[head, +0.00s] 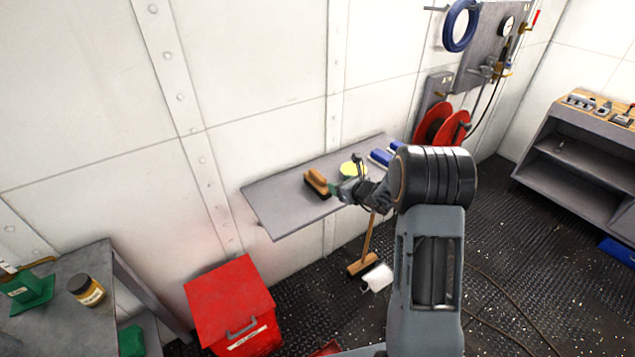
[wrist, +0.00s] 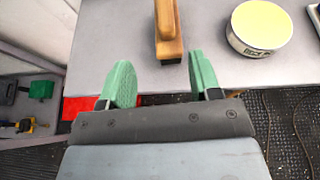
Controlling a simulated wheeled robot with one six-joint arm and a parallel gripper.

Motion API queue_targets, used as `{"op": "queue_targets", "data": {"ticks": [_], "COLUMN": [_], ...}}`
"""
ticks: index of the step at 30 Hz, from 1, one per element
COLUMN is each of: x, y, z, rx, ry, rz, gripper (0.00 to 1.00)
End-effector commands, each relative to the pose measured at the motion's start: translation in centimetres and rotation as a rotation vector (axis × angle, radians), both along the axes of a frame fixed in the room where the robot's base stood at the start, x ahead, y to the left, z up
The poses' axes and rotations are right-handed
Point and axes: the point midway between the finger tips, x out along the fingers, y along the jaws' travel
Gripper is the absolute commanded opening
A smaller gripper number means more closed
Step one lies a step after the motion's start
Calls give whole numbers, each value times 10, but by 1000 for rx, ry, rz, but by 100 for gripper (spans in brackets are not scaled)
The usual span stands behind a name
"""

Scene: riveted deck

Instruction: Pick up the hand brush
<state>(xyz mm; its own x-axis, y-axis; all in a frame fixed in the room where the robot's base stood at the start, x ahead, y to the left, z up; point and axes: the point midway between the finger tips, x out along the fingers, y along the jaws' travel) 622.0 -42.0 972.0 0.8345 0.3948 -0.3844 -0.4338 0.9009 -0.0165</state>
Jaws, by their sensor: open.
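The hand brush (head: 317,182) lies on the grey wall shelf in the head view, with a tan wooden handle on top and dark bristles below. In the wrist view its wooden handle (wrist: 168,32) points toward me, its far end cut off by the top edge. My gripper (head: 336,188) is beside the brush at the shelf in the head view, small and partly hidden by my wrist. In the wrist view my gripper's green fingers (wrist: 160,82) are open and empty, with the handle's near end just beyond them, closer to the right finger.
The grey shelf (head: 270,199) also bears a round yellow-topped tin (wrist: 262,26) right of the brush and blue items (head: 382,157). A red bin (head: 229,300) stands below. A broom (head: 366,250) and a white container (head: 377,277) are under the shelf. The shelf's left part is clear.

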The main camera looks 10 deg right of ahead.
Motion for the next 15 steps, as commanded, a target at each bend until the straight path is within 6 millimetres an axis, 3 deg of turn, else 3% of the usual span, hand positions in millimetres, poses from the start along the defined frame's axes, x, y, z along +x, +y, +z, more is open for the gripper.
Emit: {"op": "queue_targets", "data": {"ticks": [9,15], "x": [47,66], "y": [18,26], "z": [-23,-31], "rx": [18,16], "ry": [6,5], "rz": [-21,-21], "gripper": [57,57]}}
